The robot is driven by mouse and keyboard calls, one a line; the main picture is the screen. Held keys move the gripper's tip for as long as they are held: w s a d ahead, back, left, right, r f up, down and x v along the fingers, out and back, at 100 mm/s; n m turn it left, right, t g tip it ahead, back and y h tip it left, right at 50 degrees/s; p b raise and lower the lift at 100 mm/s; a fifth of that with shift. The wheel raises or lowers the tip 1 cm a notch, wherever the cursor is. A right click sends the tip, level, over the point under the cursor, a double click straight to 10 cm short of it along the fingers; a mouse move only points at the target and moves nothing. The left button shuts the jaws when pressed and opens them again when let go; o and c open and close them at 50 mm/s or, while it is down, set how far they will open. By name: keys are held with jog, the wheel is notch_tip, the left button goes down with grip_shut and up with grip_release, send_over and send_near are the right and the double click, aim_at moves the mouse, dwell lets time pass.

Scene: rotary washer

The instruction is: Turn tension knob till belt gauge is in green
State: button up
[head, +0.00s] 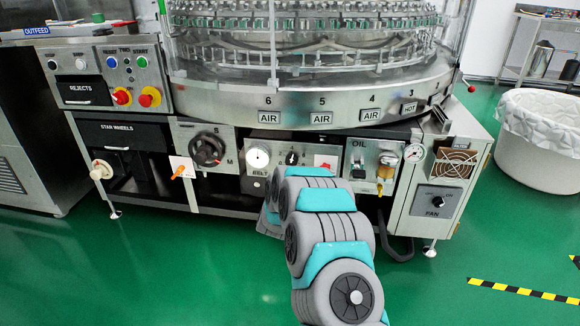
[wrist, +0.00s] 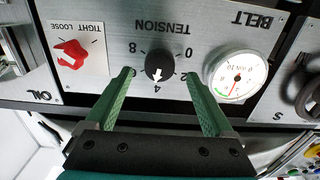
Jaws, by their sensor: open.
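The black tension knob (wrist: 159,66) is on the metal belt panel, which appears upside down in the wrist view. Its white pointer is towards the 4 on the printed scale. The knob also shows in the head view (head: 292,158).
A red tight/loose lever (wrist: 69,54) on a white plate is left of the knob in the wrist view. The oil panel (head: 373,160) and a black handwheel (head: 207,149) flank the belt panel in the head view. Green floor (head: 150,260) in front is clear.

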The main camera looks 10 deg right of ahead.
aim_at(291, 161)
jog(key=x, duration=0.3)
jog(key=shift+w+d, duration=0.1)
jog(key=shift+w, duration=0.05)
